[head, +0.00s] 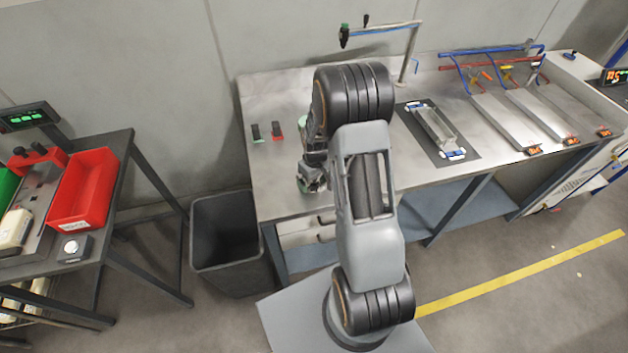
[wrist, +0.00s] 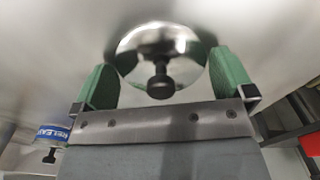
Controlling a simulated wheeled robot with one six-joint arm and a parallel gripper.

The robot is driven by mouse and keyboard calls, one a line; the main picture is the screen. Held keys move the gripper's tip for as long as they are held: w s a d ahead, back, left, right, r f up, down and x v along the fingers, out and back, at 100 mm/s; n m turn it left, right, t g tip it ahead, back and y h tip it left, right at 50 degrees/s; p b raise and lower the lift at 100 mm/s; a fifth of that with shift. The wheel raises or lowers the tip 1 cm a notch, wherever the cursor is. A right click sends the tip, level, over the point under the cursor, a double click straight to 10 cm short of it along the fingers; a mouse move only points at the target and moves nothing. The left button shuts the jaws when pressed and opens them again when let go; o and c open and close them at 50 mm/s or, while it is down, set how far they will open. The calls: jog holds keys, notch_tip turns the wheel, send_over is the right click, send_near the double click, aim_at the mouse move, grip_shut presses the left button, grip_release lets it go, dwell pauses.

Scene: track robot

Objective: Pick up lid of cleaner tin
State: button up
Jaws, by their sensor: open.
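In the wrist view a round, shiny metal lid (wrist: 190,50) with a black knob (wrist: 160,84) lies between the two green fingers of my gripper (wrist: 168,82). The fingers stand apart, one on each side of the lid. I cannot tell whether either finger touches it. A tin with a blue and white label (wrist: 45,133), partly reading "CLEA", shows at the lower left of the wrist view. In the head view my arm hides most of the area around my gripper (head: 311,183), which is low over the left part of the workbench (head: 275,180).
A black bin (head: 225,225) stands left of the workbench. A metal part (head: 437,130) lies on a dark mat (head: 462,127) to the right of my arm. A red crate (head: 85,185) sits on the left table. Two small dark blocks lie near the bench's back left.

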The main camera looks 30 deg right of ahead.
jog(key=c, duration=0.5)
jog(key=shift+c, duration=0.2)
